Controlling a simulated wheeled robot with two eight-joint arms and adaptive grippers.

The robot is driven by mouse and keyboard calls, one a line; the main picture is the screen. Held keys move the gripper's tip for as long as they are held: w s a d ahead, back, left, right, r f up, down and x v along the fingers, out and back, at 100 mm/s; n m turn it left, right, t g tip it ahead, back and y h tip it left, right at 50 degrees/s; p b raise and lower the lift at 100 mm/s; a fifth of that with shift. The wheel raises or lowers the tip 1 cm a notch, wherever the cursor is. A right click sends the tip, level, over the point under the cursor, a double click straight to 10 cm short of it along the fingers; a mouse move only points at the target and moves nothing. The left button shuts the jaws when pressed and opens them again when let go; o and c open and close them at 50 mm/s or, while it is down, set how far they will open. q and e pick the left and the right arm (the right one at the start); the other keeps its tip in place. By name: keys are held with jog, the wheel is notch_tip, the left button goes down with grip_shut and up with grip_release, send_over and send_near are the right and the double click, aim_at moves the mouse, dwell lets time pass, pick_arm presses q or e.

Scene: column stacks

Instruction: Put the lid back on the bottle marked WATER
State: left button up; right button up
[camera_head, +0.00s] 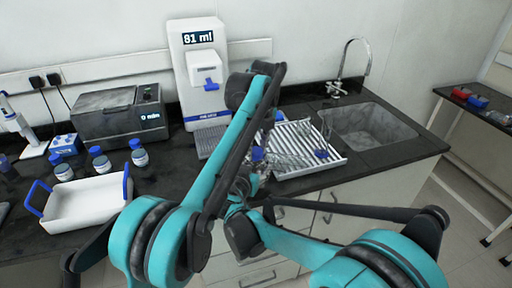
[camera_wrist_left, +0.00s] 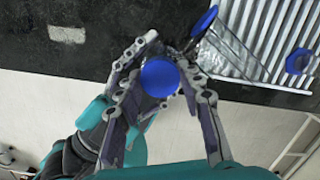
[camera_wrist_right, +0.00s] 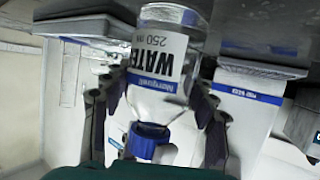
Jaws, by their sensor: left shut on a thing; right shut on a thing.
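The bottle marked WATER (camera_wrist_right: 164,62) fills the middle of the right wrist view, its neck toward the bottom of the picture. My right gripper (camera_wrist_right: 155,98) is shut on the bottle's body, one finger on each side. A blue lid (camera_wrist_left: 160,78) shows from above in the left wrist view, between the fingers of my left gripper (camera_wrist_left: 162,70), which is shut on it. In the right wrist view the blue lid (camera_wrist_right: 147,138) is at the bottle's mouth. I cannot tell whether it is fully seated. In the head view my arms largely hide both grippers.
A ribbed white drying rack (camera_head: 300,160) with glassware lies beside the sink (camera_head: 365,130). At left are a white tray (camera_head: 85,205) with blue handles, several small blue-capped bottles (camera_head: 101,161) and a grey heater (camera_head: 115,115).

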pick_arm(q)
jog(key=m, duration=0.6)
jog(key=shift+m+h, duration=0.3)
jog(key=shift+m, duration=0.1)
jog(key=o, duration=0.8)
jog(key=shift+r, duration=2.2)
jog(key=shift+c, duration=0.2)
